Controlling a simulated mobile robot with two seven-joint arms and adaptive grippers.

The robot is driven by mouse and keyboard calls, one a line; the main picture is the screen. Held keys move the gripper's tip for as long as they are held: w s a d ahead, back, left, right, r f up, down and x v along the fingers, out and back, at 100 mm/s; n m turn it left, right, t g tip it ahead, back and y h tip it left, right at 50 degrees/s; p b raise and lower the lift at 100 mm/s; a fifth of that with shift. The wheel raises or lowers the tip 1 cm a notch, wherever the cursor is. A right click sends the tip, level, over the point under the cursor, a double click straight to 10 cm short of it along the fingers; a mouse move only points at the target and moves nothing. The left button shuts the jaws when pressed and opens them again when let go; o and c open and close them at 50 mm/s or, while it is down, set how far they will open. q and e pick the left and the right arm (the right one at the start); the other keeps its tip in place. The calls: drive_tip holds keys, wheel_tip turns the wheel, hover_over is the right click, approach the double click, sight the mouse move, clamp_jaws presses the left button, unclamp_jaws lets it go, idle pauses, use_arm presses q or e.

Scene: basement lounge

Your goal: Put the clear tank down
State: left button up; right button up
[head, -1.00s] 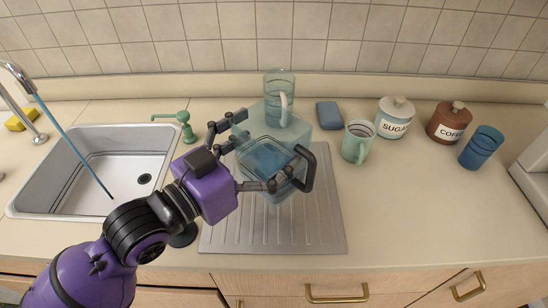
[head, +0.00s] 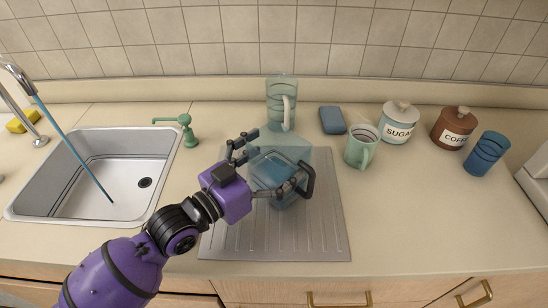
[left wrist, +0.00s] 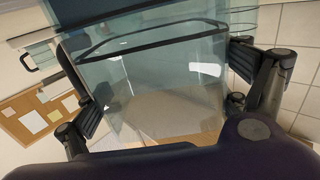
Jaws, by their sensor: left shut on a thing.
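The clear tank (head: 295,150) is a see-through bluish box with a black handle on its right side and some blue inside. In the head view it is over the far part of the grey ridged drainboard (head: 322,230); I cannot tell whether its base touches. My left gripper (head: 268,166) is shut on the tank, one finger on each side. In the left wrist view the tank (left wrist: 165,75) fills the space between the black finger pads. My right gripper is not in view.
A striped clear mug (head: 280,100) stands just behind the tank. A green mug (head: 361,146), blue sponge-like block (head: 332,120), sugar jar (head: 399,124), coffee jar (head: 453,128) and blue cup (head: 487,153) are to the right. The sink (head: 85,180) lies left. The front right counter is clear.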

use_arm(q)
drive_tip(key=shift+r, duration=0.1)
drive_tip(key=o, duration=1.7)
drive_tip(key=shift+f, duration=0.25)
drive_tip(key=shift+o, duration=0.6)
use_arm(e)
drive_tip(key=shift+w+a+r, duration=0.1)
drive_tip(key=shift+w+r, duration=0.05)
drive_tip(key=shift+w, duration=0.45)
use_arm(q)
drive_tip(key=shift+r, duration=0.1)
drive_tip(key=shift+s+a, duration=0.1)
drive_tip(key=shift+a, duration=0.05)
drive_tip(key=b+v, duration=0.1)
drive_tip(key=v, duration=1)
drive_tip(key=shift+s+a, duration=0.2)
drive_tip(key=shift+s, duration=0.05)
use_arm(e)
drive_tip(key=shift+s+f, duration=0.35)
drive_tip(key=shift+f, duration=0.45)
